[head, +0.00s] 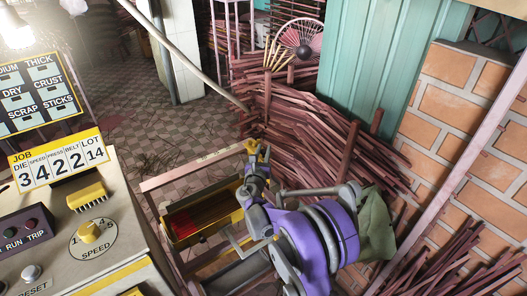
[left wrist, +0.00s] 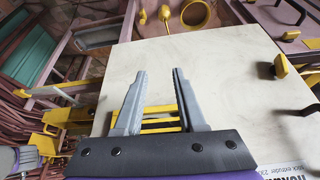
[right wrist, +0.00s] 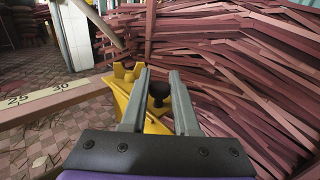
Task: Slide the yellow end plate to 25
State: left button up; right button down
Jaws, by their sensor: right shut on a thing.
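The yellow end plate (right wrist: 126,82) is by my right gripper (right wrist: 160,74) in the right wrist view. A dark knob (right wrist: 158,91) shows between the fingers, which are shut on it. The pale scale rail (right wrist: 45,99) runs left from the plate, with 25 and 30 readable and 30 nearer the plate. In the head view, the plate (head: 251,146) is partly hidden by my right gripper (head: 257,157), at the right end of the rail (head: 200,164). My left gripper (left wrist: 155,74) is open and empty over a pale panel (left wrist: 220,65); the head view does not show it.
A yellow-framed tray (head: 178,241) with red contents lies below the rail. Stacked incense sticks (head: 310,130) lie close behind the plate. A control console (head: 120,235) with a yellow speed knob stands at left. A brick wall (head: 455,130) is at right.

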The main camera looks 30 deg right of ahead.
jog(key=a+b, duration=0.1)
jog(key=a, duration=1)
jog(key=shift+s+b, duration=0.4)
jog(key=shift+s, duration=0.05)
jog(key=c, duration=0.7)
grip_release()
jog(key=v, duration=1)
jog(key=shift+s+a, duration=0.25)
jog(key=shift+a, duration=0.05)
